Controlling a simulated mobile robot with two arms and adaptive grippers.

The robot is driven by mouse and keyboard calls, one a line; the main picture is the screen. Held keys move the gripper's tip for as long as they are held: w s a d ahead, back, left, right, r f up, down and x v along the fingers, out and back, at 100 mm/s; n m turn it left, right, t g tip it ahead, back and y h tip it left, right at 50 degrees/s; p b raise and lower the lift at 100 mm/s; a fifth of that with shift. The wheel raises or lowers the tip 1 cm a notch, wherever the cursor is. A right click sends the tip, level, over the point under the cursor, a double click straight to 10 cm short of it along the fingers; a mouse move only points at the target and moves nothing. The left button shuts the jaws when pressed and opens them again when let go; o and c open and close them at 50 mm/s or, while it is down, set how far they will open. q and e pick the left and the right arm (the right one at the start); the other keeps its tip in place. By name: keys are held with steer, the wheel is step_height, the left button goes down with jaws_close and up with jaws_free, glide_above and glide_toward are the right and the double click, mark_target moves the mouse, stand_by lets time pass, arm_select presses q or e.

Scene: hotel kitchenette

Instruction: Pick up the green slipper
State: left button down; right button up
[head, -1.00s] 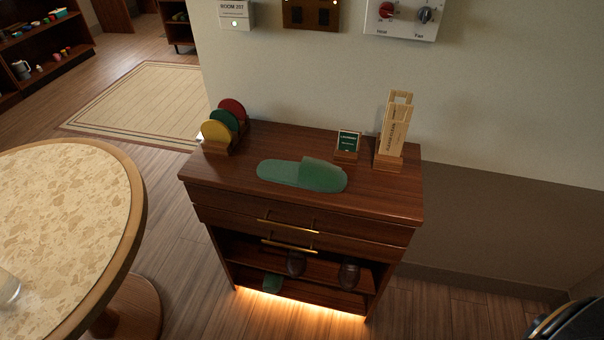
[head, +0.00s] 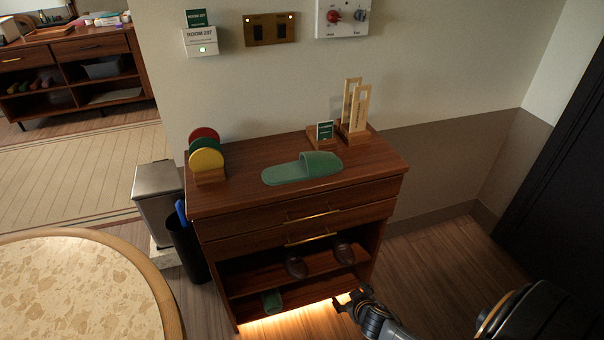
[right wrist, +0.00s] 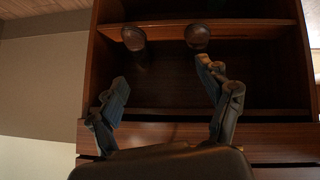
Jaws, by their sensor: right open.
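A green slipper (head: 302,168) lies flat on top of the wooden cabinet (head: 232,200), its strap end to the right. A second green slipper (head: 271,301) is partly visible on the cabinet's bottom shelf, at the left. My right gripper (head: 345,299) is low in front of the cabinet's lower right side, apart from both slippers. In the right wrist view the right gripper (right wrist: 165,95) is open and empty, its fingers spread before the open shelves. My left gripper is not in view.
Dark shoes (head: 297,267) stand on the upper shelf. Coloured discs (head: 206,160) and a wooden holder with tags (head: 354,108) stand on the cabinet top. A round table (head: 80,290) is at lower left, beside a black bin (head: 188,248). Floor at right is clear.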

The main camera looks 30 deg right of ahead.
steer(key=w+d+r+m+t+h+b, duration=0.1)
steer(key=w+r+t, duration=0.1)
steer(key=w+r, duration=0.5)
steer(key=w+d+r+t, duration=0.1)
steer(key=w+r+t, duration=0.2)
steer(key=r, duration=0.7)
steer(key=m+t, duration=0.1)
steer(key=t, duration=0.3)
glide_toward(313, 154)
steer(key=x, duration=0.4)
steer(key=shift+w+b, duration=0.1)
steer(key=shift+b, duration=0.2)
steer(key=shift+b+x, duration=0.3)
steer(key=shift+x, duration=2.75)
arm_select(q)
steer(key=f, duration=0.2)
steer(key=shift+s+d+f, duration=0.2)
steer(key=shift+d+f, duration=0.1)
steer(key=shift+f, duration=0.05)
arm_select(e)
steer(key=shift+f, duration=0.1)
steer(key=c, duration=1.3)
